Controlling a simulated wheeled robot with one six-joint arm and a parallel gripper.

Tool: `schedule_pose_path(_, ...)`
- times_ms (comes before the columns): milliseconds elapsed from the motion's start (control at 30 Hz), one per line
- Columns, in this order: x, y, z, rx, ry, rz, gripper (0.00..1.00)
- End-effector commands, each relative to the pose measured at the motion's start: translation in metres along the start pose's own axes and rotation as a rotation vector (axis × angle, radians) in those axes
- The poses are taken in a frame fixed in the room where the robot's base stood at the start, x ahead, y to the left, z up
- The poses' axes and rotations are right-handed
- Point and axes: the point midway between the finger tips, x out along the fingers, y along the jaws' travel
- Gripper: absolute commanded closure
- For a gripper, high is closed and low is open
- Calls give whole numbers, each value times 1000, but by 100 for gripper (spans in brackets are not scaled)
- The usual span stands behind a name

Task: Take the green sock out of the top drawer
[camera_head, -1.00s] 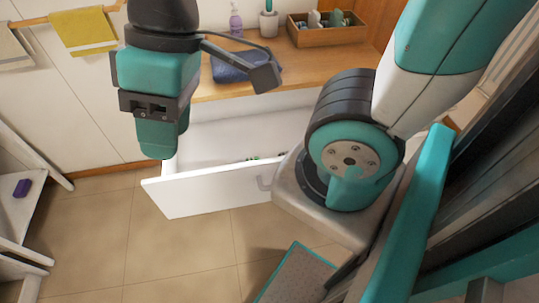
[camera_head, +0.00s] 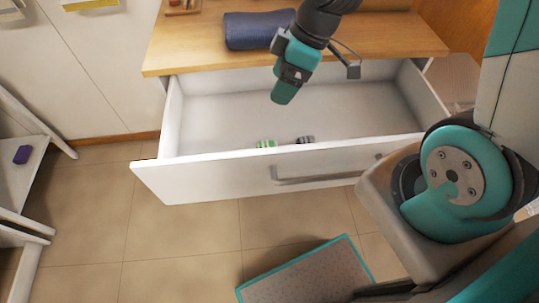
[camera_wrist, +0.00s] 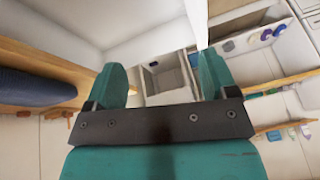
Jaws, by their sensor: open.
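The top drawer (camera_head: 225,178) is pulled open, and its pale interior is mostly bare. A green-and-white striped sock (camera_head: 267,144) lies just behind the drawer's front panel, which hides part of it. A grey-and-dark striped sock (camera_head: 305,140) lies to its right, apart from it. My gripper (camera_head: 284,94) is over the drawer, above and behind the socks in the head view, pointing down at a tilt. In the wrist view its two teal fingers (camera_wrist: 163,78) are spread with nothing between them. I cannot make out the green sock in the wrist view.
A wooden counter (camera_head: 190,45) stands behind the drawer with a folded dark blue towel (camera_head: 250,30) on it. The drawer's handle (camera_head: 325,176) sticks out at the front. A grey mat (camera_head: 305,278) lies on the floor. A shelf with a purple item (camera_head: 22,154) stands at left.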

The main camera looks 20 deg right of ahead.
Motion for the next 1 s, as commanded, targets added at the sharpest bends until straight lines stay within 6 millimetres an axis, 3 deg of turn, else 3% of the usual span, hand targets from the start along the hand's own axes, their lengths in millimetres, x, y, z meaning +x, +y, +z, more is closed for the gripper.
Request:
schedule_pose_path(33, 34, 19, 23, -34, 1, 3, 21)
schedule_pose_path(100, 57, 37, 42, -98, 4, 20, 21)
schedule_pose_path(300, 93, 61, 74, -206, 4, 46, 21)
schedule_pose_path(467, 117, 63, 77, -222, 3, 46, 21)
schedule_pose_path(800, 192, 67, 76, -221, 3, 46, 21)
schedule_pose_path(1000, 212, 68, 75, -221, 4, 49, 21)
